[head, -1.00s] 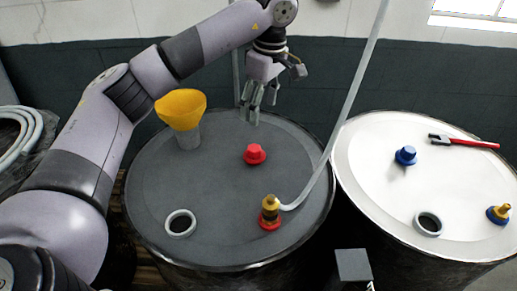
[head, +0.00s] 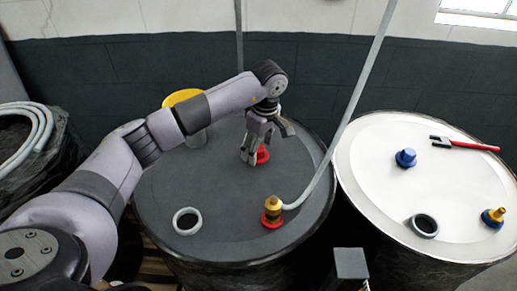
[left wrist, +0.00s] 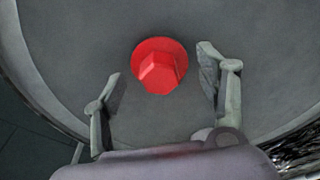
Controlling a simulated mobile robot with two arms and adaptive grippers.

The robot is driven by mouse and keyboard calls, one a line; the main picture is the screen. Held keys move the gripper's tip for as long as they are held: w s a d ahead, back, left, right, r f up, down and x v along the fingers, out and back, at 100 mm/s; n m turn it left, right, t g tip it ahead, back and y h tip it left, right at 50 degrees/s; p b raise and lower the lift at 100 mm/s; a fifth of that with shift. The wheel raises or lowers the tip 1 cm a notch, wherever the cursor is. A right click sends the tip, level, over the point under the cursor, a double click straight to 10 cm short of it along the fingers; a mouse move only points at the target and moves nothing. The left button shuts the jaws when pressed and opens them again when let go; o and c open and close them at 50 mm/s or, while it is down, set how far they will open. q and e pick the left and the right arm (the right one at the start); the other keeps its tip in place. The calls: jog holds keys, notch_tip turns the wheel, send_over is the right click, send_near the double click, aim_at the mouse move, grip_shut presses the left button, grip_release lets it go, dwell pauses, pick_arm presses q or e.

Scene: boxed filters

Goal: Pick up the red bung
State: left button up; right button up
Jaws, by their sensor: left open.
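The red bung (head: 263,156) stands on the grey drum lid (head: 225,200), partly hidden behind my left gripper in the head view. In the left wrist view the bung (left wrist: 160,68) shows as a faceted red plug on a round flange, just beyond and between the fingertips. My left gripper (head: 250,158) is open and points down close to the bung. In the left wrist view its two fingers (left wrist: 160,65) lie on either side of the bung with gaps, neither visibly touching it. My right gripper is not in view.
A brass fitting on a red base (head: 272,212) with a grey hose (head: 345,110) rises at the front right of the lid. An open ring hole (head: 187,221) is front left; a yellow funnel (head: 183,97) is behind my arm. A white drum (head: 375,180) stands to the right.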

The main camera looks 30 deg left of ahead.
pick_arm(q)
jog(key=shift+a+f, duration=0.15)
jog(key=shift+f, duration=0.7)
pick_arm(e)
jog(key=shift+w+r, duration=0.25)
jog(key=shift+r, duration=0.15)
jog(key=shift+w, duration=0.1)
pick_arm(q)
jog(key=shift+c, duration=0.8)
jog(key=c, duration=0.9)
jog(key=shift+o, duration=0.2)
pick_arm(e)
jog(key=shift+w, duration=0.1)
pick_arm(q)
jog(key=shift+r, duration=0.1)
